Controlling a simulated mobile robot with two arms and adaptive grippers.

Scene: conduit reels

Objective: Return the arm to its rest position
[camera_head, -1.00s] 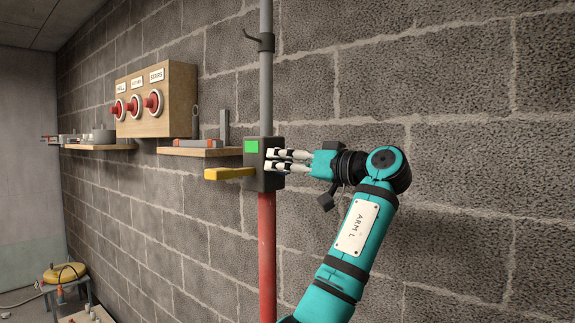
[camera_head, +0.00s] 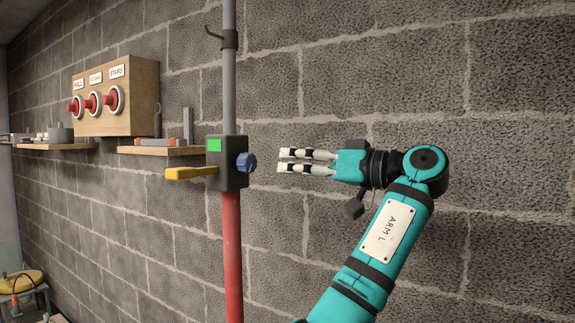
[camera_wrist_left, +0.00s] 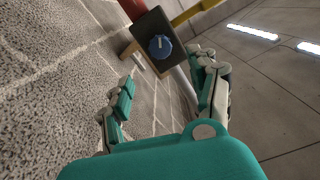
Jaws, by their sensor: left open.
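My left gripper (camera_head: 308,161) is open and empty, to the right of a dark box on the wall pipe and apart from it. The box (camera_head: 228,176) has a green indicator, a yellow lever (camera_head: 190,173) pointing left and a blue knob (camera_head: 246,162) on its right side. In the left wrist view the blue knob (camera_wrist_left: 160,47) shows ahead, beyond the spread fingers (camera_wrist_left: 162,98). My teal left arm carries a label reading "ARM L". My right gripper is in neither current view.
A grey pipe (camera_head: 229,80) runs above the box and a red pipe (camera_head: 232,255) below. A wooden panel (camera_head: 140,90) with three red-and-white round fittings is on the block wall. A shelf (camera_head: 160,151) sits left of the box. The wall right of my arm is bare.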

